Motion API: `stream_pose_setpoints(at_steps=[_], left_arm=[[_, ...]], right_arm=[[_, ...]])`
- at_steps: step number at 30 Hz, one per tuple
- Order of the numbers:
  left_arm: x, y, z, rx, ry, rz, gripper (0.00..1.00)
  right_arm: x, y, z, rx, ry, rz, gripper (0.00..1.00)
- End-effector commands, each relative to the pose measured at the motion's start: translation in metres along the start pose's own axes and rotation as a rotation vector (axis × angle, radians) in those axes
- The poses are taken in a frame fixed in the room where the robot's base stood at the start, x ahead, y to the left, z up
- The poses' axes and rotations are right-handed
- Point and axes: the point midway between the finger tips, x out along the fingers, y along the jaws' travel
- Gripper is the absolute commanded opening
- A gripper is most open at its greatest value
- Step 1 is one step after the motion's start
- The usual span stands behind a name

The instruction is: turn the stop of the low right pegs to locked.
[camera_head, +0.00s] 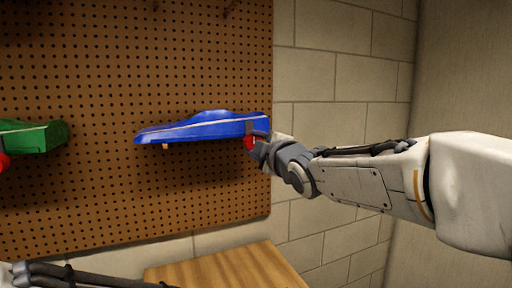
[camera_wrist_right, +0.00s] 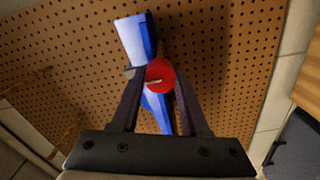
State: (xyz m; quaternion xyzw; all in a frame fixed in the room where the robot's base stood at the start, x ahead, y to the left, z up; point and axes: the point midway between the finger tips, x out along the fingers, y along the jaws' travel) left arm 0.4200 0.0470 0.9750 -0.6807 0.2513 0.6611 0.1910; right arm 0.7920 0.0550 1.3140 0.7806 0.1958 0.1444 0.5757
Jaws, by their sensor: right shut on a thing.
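A blue car body (camera_head: 205,127) with a pale stripe rests on the low right pegs of the pegboard; a small orange-brown peg end (camera_head: 166,146) shows under it. The round red stop (camera_head: 249,143) sits at the car's right end, below a dark bracket. My right gripper (camera_head: 258,148) reaches it from the right. In the right wrist view the red stop (camera_wrist_right: 160,76) lies between the fingers of my right gripper (camera_wrist_right: 157,84), which is shut on it. A pale mark crosses the stop's face. The blue car (camera_wrist_right: 133,40) is behind it. My left gripper is out of view.
The brown pegboard (camera_head: 100,190) fills the left and middle. A green car body (camera_head: 35,138) with another red stop (camera_head: 3,162) is at the left edge. A wooden surface (camera_head: 225,268) is below. A pale block wall (camera_head: 345,120) stands at the right.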

Motion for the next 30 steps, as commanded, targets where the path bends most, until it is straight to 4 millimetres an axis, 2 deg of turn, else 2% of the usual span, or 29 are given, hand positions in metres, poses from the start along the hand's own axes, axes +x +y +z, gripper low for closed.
stream_pose_setpoints(at_steps=[6,7,9,20,23,30], left_arm=[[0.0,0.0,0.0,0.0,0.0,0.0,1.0],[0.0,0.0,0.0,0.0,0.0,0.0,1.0],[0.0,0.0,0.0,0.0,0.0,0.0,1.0],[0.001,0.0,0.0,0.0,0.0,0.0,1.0],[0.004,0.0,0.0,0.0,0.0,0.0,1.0],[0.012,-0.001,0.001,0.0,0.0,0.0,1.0]], right_arm=[[0.0,0.0,-0.001,-0.004,0.002,0.0,0.0],[0.0,0.0,-0.001,-0.004,0.002,0.0,0.49],[0.0,0.0,-0.001,-0.003,0.002,0.0,0.75],[-0.003,0.0,0.0,-0.001,0.001,0.0,0.75],[-0.013,0.0,0.0,-0.002,0.001,0.002,0.75],[-0.06,-0.001,0.0,-0.003,0.001,0.002,0.75]])
